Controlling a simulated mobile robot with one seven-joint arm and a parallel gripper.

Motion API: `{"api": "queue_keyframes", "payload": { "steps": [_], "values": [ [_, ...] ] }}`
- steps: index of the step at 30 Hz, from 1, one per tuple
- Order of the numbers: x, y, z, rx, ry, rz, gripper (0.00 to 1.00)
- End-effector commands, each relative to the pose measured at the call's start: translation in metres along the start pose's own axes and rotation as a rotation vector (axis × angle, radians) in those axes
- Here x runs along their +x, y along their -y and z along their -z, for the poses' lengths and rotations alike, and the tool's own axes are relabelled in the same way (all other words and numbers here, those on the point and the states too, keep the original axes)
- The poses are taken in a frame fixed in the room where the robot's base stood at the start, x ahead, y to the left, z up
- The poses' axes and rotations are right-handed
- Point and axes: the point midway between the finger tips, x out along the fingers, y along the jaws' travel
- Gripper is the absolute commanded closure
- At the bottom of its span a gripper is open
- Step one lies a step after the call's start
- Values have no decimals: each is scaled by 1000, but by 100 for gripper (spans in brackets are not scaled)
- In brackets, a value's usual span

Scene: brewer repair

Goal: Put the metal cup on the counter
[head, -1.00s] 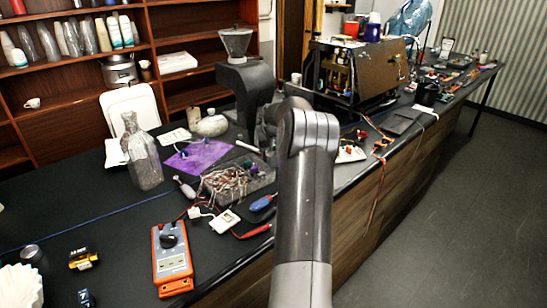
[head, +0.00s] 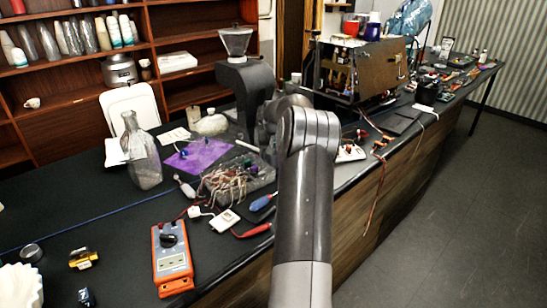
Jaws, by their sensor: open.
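I cannot pick out the metal cup with certainty. A small round metallic piece (head: 32,253) sits on the counter (head: 60,215) at the left front; I cannot tell whether it is a cup or a lid. A dark cup-like vessel (head: 427,93) stands on the far part of the counter, right of the brewer. My arm reaches forward over the counter's middle. Its end lies behind my own arm links near the grinder, so my gripper and anything by it are hidden.
A brewer with an open housing (head: 360,70), a grinder (head: 248,85), a glass bottle (head: 141,155), a tray of wires (head: 235,183) and an orange multimeter (head: 172,262) crowd the counter. Shelves (head: 80,85) stand behind. The floor (head: 460,200) at right is clear.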

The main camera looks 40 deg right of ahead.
Motion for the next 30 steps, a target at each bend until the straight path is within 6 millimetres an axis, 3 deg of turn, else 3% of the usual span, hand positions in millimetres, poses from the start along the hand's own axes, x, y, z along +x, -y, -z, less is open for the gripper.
{"api": "queue_keyframes", "payload": {
  "steps": [12,18,23,26,30],
  "values": [
    [-86,0,0,0,-1,0,32],
    [-108,0,0,-1,0,-1,32],
    [-113,1,0,-2,0,0,32],
    [-121,12,-4,-18,-4,0,32],
    [-154,52,-25,-76,-20,-2,32]
  ]
}}
